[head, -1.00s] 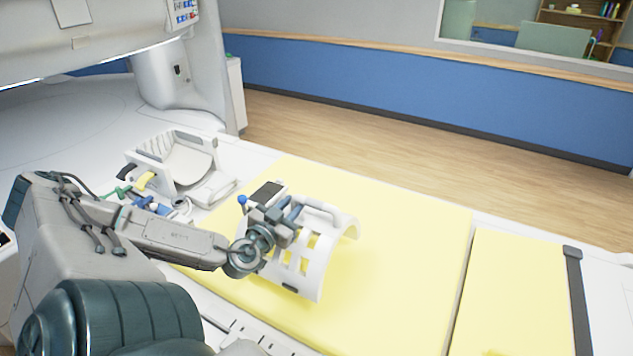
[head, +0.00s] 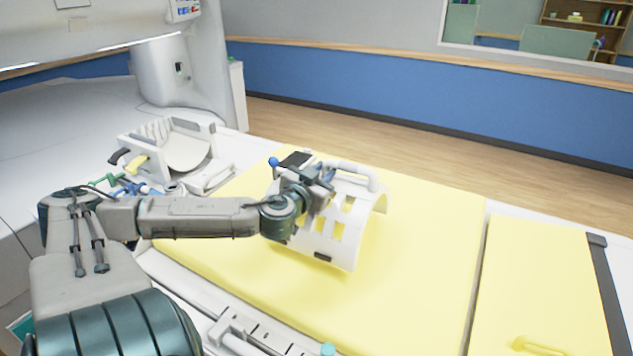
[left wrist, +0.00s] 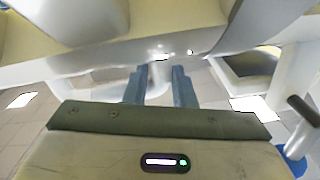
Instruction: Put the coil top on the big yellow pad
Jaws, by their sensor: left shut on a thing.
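The coil top (head: 343,251) is a white curved shell with square windows and a raised handle bar, over the middle of the big yellow pad (head: 430,275) in the head view. My left gripper (head: 322,180) is shut on it at its upper left side. The shell stands with its hollow side down; I cannot tell whether its lower edge touches the pad. In the left wrist view the two blue-grey fingers (left wrist: 160,82) close around a white part, and the rest of the grip is hard to make out. My right gripper is not in view.
A white cradle-shaped coil base (head: 185,150) sits at the pad's far left end, near the scanner. Blue and green parts (head: 125,187) lie beside it. A smaller yellow pad (head: 550,280) with a yellow handle lies at the right. The big pad's right part is clear.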

